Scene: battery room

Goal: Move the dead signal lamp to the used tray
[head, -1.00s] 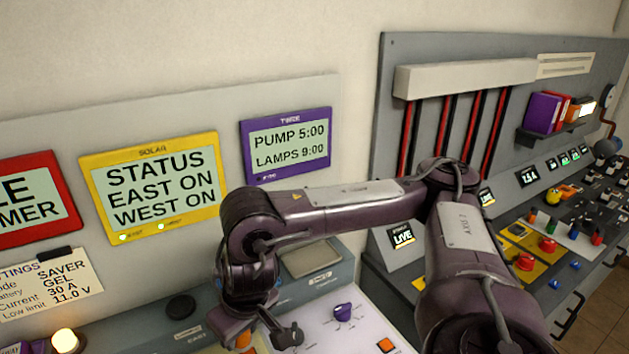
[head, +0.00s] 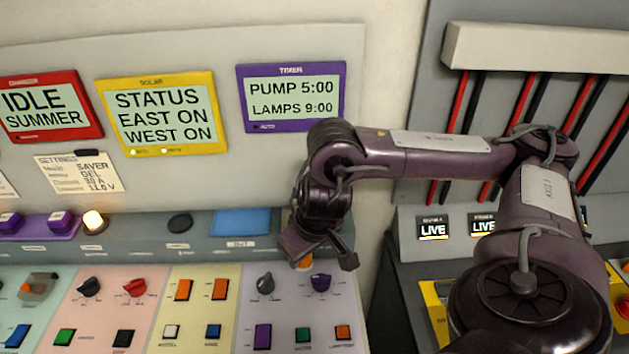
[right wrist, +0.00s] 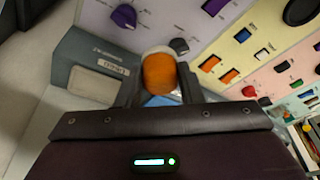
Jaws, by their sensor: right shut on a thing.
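The signal lamp, with an orange cap (right wrist: 158,74) and a pale collar, is in my right gripper (right wrist: 160,98). The lamp looks unlit. In the head view my right gripper (head: 320,255) is low over the back of the panel, with the orange cap (head: 304,262) showing below it. A grey tray (right wrist: 92,85) with a white label that seems to read USED, upside down, lies just left of the lamp in the right wrist view. In the head view that tray is mostly hidden behind my gripper. My left gripper is out of view.
A blue pad (head: 240,222) lies on the ledge left of my gripper, beside a black disc (head: 179,223) and a lit lamp (head: 93,221). Knobs, including a purple one (head: 320,283), and several switches fill the panel in front. The upright wall carries display screens (head: 291,97).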

